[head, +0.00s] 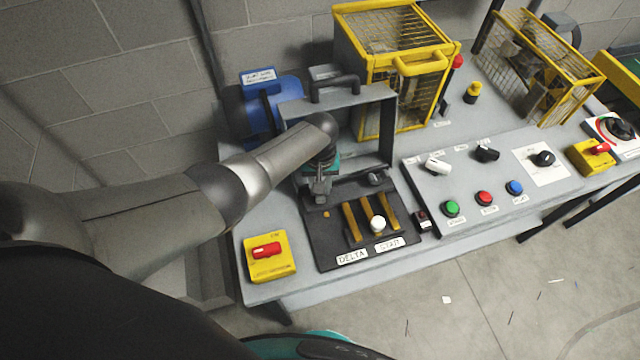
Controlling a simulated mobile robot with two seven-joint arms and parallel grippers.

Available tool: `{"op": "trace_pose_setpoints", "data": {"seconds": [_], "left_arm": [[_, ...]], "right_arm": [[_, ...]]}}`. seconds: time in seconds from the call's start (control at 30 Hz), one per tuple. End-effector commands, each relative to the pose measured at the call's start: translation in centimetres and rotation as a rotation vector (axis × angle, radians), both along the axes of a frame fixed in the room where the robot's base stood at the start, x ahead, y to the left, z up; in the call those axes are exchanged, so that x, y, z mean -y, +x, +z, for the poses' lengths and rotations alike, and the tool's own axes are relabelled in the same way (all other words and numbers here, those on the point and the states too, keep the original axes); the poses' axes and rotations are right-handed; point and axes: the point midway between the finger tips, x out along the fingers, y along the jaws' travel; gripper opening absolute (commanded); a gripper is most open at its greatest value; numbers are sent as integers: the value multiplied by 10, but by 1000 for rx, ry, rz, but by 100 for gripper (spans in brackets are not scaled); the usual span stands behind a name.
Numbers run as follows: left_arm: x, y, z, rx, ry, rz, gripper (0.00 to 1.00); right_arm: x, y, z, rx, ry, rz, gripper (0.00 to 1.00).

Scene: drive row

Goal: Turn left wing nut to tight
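My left arm reaches in from the left, and my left gripper (320,196) points down at the left end of the black terminal board (325,250). The left wing nut is not distinguishable; the gripper covers the spot around it. I cannot tell whether the fingers are open or shut, or whether they touch it. A dark wing nut (375,178) shows at the right end of the same board, apart from the gripper. My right gripper is not in view.
A grey frame with a raised cover (388,130) stands behind the board. Brass bars (352,222) and a white knob (377,224) are in front. A yellow box with a red switch (270,262) sits at left. A button panel (470,178) and yellow cage (395,60) stand right.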

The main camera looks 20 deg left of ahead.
Motion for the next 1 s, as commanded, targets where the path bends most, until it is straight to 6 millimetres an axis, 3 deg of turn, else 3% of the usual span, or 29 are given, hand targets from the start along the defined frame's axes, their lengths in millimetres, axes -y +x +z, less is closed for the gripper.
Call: {"op": "trace_pose_setpoints", "data": {"seconds": [0.4,1.0], "left_arm": [[1,-1,0,-4,-2,-244,0],[0,-1,0,-3,0,-302,0]], "right_arm": [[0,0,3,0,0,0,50],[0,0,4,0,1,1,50]]}}
